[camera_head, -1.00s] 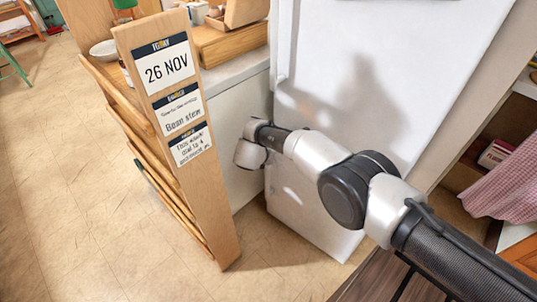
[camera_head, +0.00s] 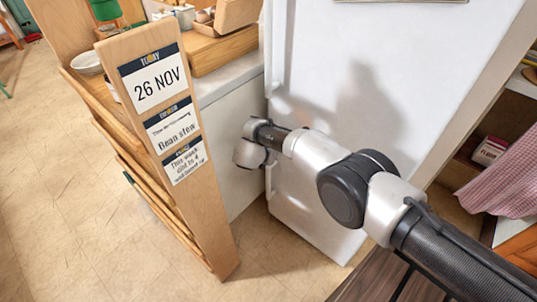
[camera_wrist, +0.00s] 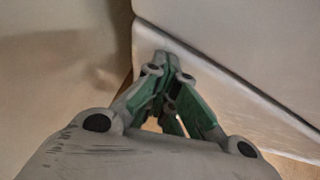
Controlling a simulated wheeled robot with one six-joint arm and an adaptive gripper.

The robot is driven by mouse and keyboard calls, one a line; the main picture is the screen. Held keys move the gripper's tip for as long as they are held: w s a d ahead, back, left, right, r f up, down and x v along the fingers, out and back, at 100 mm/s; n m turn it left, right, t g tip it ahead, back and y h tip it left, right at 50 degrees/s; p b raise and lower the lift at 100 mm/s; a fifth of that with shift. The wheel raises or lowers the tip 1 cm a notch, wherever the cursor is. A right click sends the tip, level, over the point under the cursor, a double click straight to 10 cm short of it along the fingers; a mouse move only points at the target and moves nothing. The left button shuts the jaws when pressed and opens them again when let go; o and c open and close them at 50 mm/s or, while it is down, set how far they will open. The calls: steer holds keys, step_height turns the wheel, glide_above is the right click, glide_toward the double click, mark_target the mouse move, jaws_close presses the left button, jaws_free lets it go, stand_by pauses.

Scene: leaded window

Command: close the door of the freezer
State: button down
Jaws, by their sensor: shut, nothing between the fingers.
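The tall white freezer door (camera_head: 430,70) fills the middle and right of the head view. Its left edge and bottom corner show beside the counter. I cannot tell how far it stands open. My arm reaches across its front, and the wrist is at its left edge, low down; my gripper's fingers are hidden there. In the wrist view my gripper (camera_wrist: 166,62) has its green-and-grey fingers shut and empty, with the tips at the edge of a white panel (camera_wrist: 245,40). I cannot tell whether they touch it.
A wooden rack with a dated sign (camera_head: 155,80) stands close left of my wrist. A white-topped counter (camera_head: 232,88) is behind it. Shelves with a checked cloth (camera_head: 505,180) are at the right. Tiled floor (camera_head: 55,220) is clear at the left.

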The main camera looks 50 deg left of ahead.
steer(key=shift+w+r, duration=0.35)
steer(key=shift+r, duration=0.3)
steer(key=s+f+v, duration=0.1)
steer(key=v, duration=1)
steer(key=shift+s+r, duration=0.15)
steer(key=shift+r, duration=0.05)
steer(key=shift+d, duration=0.15)
